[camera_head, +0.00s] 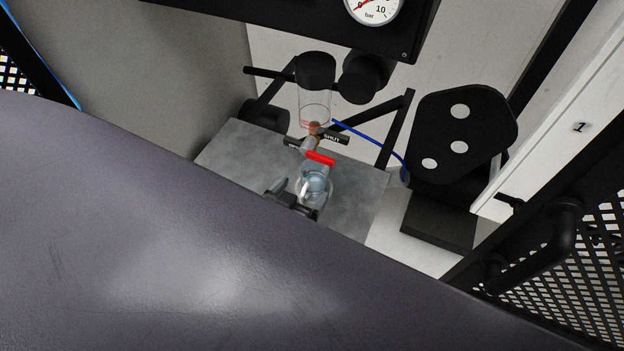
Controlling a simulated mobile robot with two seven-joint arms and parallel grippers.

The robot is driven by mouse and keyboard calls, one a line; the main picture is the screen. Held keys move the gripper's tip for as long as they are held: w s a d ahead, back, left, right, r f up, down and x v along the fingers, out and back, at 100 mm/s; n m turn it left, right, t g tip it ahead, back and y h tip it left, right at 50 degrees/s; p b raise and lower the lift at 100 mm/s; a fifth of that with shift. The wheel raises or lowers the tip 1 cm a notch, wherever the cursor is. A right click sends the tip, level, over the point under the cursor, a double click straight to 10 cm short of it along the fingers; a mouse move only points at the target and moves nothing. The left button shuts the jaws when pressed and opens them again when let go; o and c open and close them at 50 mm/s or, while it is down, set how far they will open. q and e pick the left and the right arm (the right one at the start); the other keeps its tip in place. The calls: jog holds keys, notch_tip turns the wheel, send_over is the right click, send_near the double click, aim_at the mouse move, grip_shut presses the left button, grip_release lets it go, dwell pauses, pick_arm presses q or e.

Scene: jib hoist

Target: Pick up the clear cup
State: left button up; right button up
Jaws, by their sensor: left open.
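The clear cup (317,183) stands on a grey metal shelf (245,150), below a small drain valve with a red handle (320,158). My left gripper (291,192) is open at the near left side of the cup, with its fingertips close to it. I cannot tell whether they touch the cup. My own large arm link hides most of the left gripper's body and the near part of the shelf. My right gripper is not in view.
A clear bowl (314,106) with a black cap hangs above the valve, beside a "SHUT" label (333,138). A blue hose (372,137) runs right. A black plate with holes (462,130) and mesh panels (575,265) stand at right. A pressure gauge (374,8) is at top.

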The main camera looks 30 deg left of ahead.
aim_at(311, 182)
pick_arm(q)
jog(key=x, duration=0.3)
jog(key=shift+w+d+r, duration=0.2)
jog(key=shift+x, duration=0.8)
jog(key=c, duration=1.1)
jog(key=shift+c, duration=0.7)
jog(key=shift+r+p, duration=0.1)
jog(key=shift+p, duration=0.2)
